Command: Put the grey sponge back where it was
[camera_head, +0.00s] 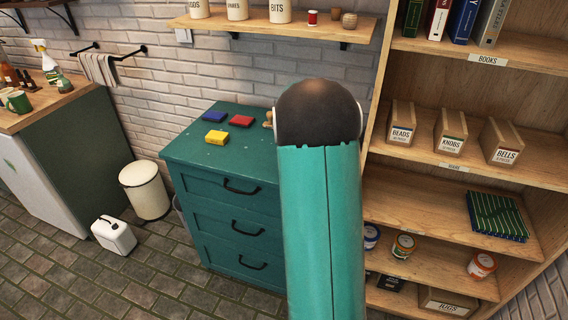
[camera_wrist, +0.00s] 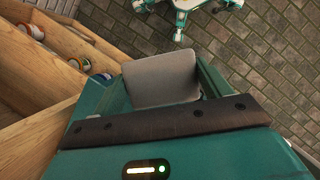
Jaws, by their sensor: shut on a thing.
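The grey sponge (camera_wrist: 160,75) shows in the wrist view as a pale grey slab between the fingers of my gripper (camera_wrist: 165,88). My gripper is shut on it, and the sponge is in the air with paved floor beyond it. The head view does not show the sponge or the gripper; my teal arm fills the middle there. My arm hides the right part of the cabinet top.
A wooden bookcase (camera_head: 437,175) stands right, with labelled boxes, a green striped item (camera_head: 497,216) and cans. A wall shelf (camera_head: 262,25) holds canisters. A counter (camera_head: 50,110) is at left.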

